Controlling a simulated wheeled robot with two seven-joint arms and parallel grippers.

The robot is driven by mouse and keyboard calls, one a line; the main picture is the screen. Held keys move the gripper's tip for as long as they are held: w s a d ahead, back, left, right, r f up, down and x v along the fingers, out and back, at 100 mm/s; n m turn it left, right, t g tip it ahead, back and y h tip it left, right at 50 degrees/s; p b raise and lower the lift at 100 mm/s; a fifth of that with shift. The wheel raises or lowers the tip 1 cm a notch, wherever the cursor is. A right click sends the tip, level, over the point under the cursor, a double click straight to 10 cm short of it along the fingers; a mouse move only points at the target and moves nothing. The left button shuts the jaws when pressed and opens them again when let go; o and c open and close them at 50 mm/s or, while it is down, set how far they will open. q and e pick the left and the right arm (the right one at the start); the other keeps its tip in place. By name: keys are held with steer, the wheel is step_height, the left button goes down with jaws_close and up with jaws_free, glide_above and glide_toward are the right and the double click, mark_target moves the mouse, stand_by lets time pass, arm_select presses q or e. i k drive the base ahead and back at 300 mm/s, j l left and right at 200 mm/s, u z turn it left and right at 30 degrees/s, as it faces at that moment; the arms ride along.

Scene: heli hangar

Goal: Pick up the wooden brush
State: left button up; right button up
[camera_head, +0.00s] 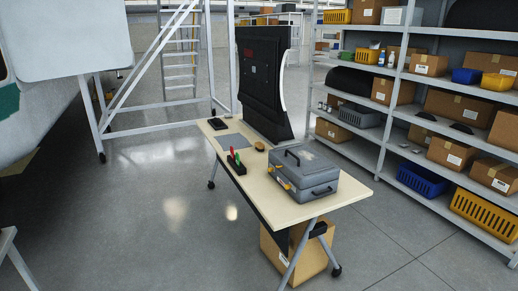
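A small tan-brown object (260,146), which looks like the wooden brush, lies on the light wooden table (345,196). It is near the middle of the table top, behind the grey toolbox and just in front of the foot of the upright black panel. It is too small to make out bristles or handle. Neither of my grippers shows in the head view.
On the table stand a grey toolbox (303,172), a dark holder with red and green-handled tools (236,163), a black box (217,124) and a black panel (262,85). A carton (310,252) sits below. Shelves (445,80) stand right. The floor (160,225) front left is clear.

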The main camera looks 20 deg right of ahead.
mark_target(260, 147)
steer(key=i+j+z, duration=0.15)
steer(key=i, duration=0.4)
steer(key=i+j+z, duration=0.1)
steer(key=i, duration=0.4)
steer(key=i+j+z, duration=0.15)
steer(key=i+j, duration=0.15)
steer(key=i, duration=0.25)
steer(key=i+j+z, duration=0.1)
steer(key=i+j, duration=0.2)
steer(key=i, duration=0.2)
